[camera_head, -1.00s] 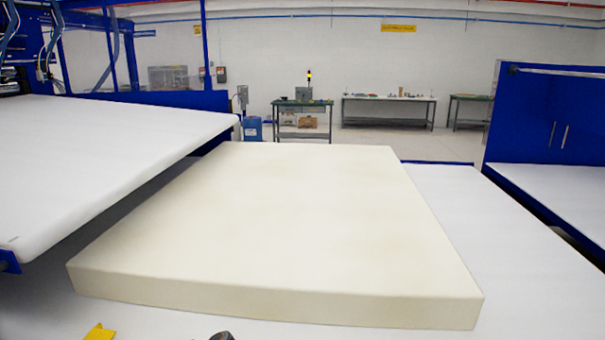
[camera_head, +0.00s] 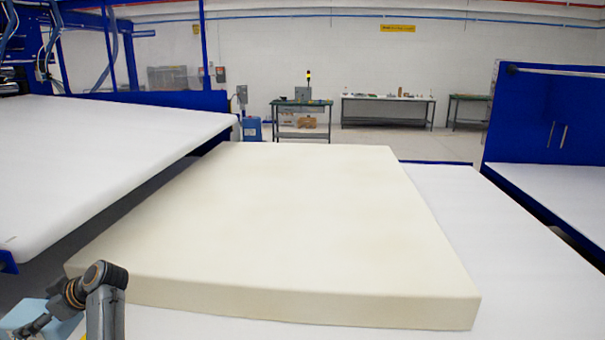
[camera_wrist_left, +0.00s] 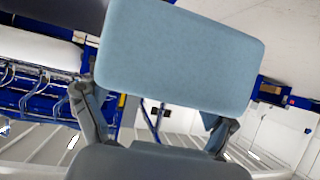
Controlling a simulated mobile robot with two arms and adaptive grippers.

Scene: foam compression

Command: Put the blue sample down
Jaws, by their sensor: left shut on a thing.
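The blue sample (camera_wrist_left: 180,55) is a light blue block with rounded corners. It fills the upper middle of the left wrist view. My left gripper (camera_wrist_left: 155,115) is shut on it, with one finger at each side of the block. In the head view my left gripper (camera_head: 58,305) is at the lower left corner, and part of the blue sample (camera_head: 22,315) shows beside it at the frame's edge. The gripper is in front of the near left corner of a large cream foam slab (camera_head: 270,220). My right gripper is not in view.
The slab lies on a white table (camera_head: 500,255), with bare white surface to its right. A white conveyor bed (camera_head: 90,160) is at the left. A blue cabinet (camera_head: 545,115) stands at the right. Workbenches (camera_head: 388,105) are by the back wall.

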